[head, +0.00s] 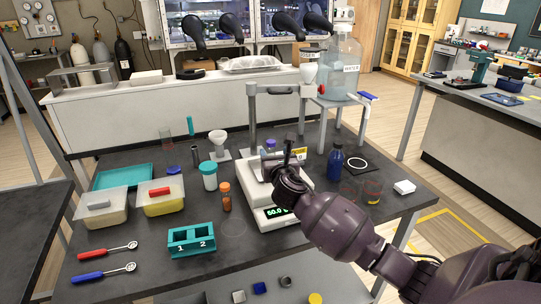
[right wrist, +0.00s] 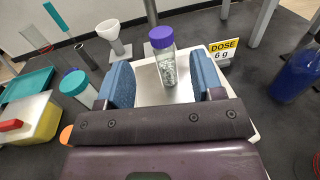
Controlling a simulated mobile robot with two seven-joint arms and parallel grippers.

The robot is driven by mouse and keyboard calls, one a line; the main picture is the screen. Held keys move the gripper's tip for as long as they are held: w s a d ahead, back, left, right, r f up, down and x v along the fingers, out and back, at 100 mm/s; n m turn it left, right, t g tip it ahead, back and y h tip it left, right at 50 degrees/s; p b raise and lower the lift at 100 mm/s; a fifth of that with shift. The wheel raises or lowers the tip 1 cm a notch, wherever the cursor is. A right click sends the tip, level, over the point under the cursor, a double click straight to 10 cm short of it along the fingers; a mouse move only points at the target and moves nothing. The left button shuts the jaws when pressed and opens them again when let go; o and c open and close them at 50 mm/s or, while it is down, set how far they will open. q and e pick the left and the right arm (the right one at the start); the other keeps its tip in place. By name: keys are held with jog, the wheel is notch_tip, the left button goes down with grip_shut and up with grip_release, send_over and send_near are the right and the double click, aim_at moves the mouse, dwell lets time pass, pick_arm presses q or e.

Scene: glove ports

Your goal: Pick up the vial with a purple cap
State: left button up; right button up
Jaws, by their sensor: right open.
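The vial with a purple cap (right wrist: 162,62) stands upright in the right wrist view, clear-walled with pale granular contents. Its purple cap (head: 271,143) shows in the head view just behind my right gripper (head: 281,162), which hides much of its body. In the right wrist view, the blue-padded fingers of my right gripper (right wrist: 163,82) are open, one on each side of the vial, with gaps on both sides. The vial appears ahead of the fingers, at or near the white scale (head: 275,217); the exact depth is hard to tell. My left gripper is not in view.
A dose sign (right wrist: 223,50) stands right of the vial. A teal numbered rack (head: 191,240) sits front left.

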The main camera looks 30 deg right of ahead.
aim_at(270, 141)
jog(key=shift+b+x, duration=0.4)
jog(key=shift+x, duration=4.1)
jog(key=shift+s+d+r, duration=0.1)
jog(key=shift+c, duration=0.4)
jog(key=c, duration=1)
jog(key=shift+r, duration=0.15)
